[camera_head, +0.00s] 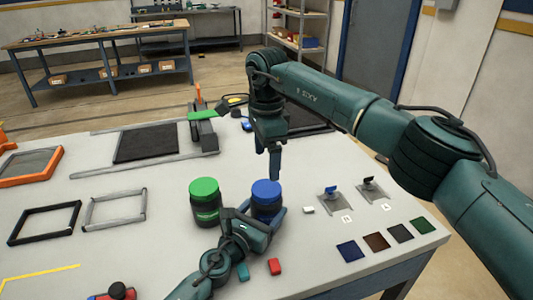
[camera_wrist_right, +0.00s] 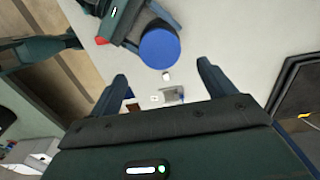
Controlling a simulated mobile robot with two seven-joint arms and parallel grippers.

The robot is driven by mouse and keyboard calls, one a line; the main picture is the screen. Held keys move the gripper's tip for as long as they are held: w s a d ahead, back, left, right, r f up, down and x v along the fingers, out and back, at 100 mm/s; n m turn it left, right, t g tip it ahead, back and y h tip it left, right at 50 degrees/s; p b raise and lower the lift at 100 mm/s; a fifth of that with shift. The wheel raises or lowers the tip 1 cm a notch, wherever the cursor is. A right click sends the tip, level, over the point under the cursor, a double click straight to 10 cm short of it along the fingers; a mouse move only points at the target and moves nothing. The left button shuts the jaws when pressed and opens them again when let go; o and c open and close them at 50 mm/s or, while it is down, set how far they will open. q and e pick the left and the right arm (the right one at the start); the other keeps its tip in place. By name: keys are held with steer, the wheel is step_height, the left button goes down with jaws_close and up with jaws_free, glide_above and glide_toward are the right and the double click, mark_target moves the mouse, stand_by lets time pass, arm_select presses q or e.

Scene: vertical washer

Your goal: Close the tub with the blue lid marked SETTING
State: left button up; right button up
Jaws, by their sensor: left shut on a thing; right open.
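A dark tub (camera_head: 264,211) stands on the table with a blue lid (camera_head: 267,190) on its top. My left gripper (camera_head: 252,214) is shut around the tub's side below the lid. My right gripper (camera_head: 274,168) is open and empty, pointing down just above the blue lid. In the right wrist view the blue lid (camera_wrist_right: 160,48) shows ahead of and between the spread fingers, with my left gripper (camera_wrist_right: 122,22) beside it. No marking on the lid is legible, and whether it is fully seated cannot be told.
A green-lidded dark jar (camera_head: 204,200) stands close left of the tub. A small white block (camera_head: 308,210), two small metal fixtures (camera_head: 330,201) and coloured squares (camera_head: 376,242) lie right. Red (camera_head: 274,266) and teal (camera_head: 243,271) blocks lie in front. Frames lie left.

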mark_target(266, 188)
step_height(266, 188, down, 8)
steer(key=shift+r, duration=0.1)
stand_by(0.4)
steer(key=c, duration=1)
steer(key=m, duration=1)
steer(key=shift+m, duration=0.3)
steer(key=m, duration=0.4)
steer(key=o, duration=1.1)
